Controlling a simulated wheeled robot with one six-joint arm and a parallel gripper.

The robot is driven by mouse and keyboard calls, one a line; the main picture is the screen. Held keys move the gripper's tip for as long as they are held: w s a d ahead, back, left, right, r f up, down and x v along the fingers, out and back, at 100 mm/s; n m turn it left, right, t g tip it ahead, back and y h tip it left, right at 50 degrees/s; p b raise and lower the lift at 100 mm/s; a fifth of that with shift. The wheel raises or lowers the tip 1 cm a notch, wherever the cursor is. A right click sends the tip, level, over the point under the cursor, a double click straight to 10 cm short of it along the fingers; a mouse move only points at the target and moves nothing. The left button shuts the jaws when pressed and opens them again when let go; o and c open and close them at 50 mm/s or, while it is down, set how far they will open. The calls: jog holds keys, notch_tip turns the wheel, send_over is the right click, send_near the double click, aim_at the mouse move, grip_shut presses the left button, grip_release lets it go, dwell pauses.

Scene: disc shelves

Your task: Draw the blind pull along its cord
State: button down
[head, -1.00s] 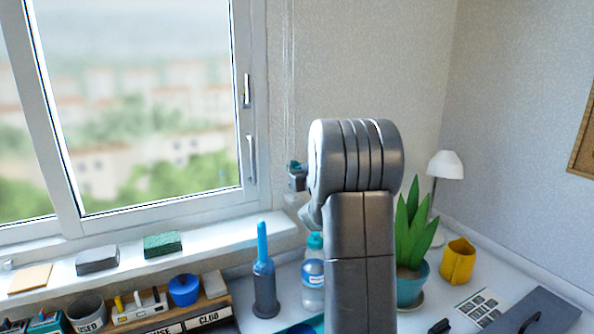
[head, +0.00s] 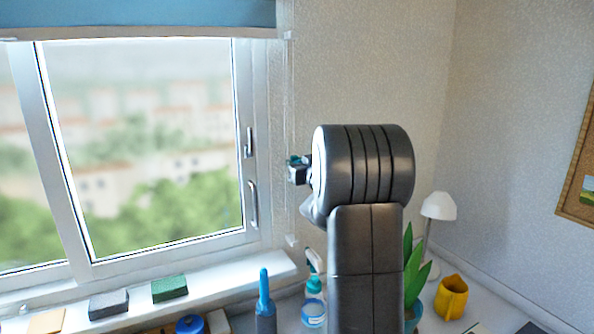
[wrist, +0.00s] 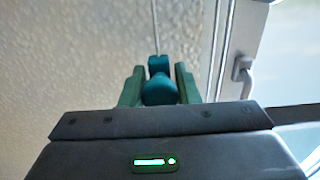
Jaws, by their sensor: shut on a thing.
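The teal blind pull (wrist: 158,66) sits between the two green fingers of my gripper (wrist: 159,88) in the wrist view, and the gripper is shut on it. A thin cord (wrist: 155,25) runs upward from the pull. In the head view my gripper (head: 297,170) is beside the right window frame, and only a little teal of the pull shows there. The cord (head: 290,90) is a faint vertical line against the wall. The blue blind (head: 140,14) covers the top of the window, with a pale bottom bar.
The window handles (head: 252,203) are left of my gripper. Below are the sill (head: 220,284) with sponges, a blue-topped bottle (head: 265,300), a spray bottle (head: 314,290), a plant (head: 412,262), a yellow mug (head: 452,297) and a lamp (head: 438,207).

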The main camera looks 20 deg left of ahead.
jog(key=shift+r+p, duration=1.25)
jog(key=shift+r, duration=1.15)
jog(key=c, duration=1.1)
grip_release()
jog(key=shift+f, duration=0.1)
jog(key=b+v, duration=0.3)
jog(key=v, duration=1)
jog(key=shift+s+d, duration=0.25)
jog(key=shift+d, duration=0.05)
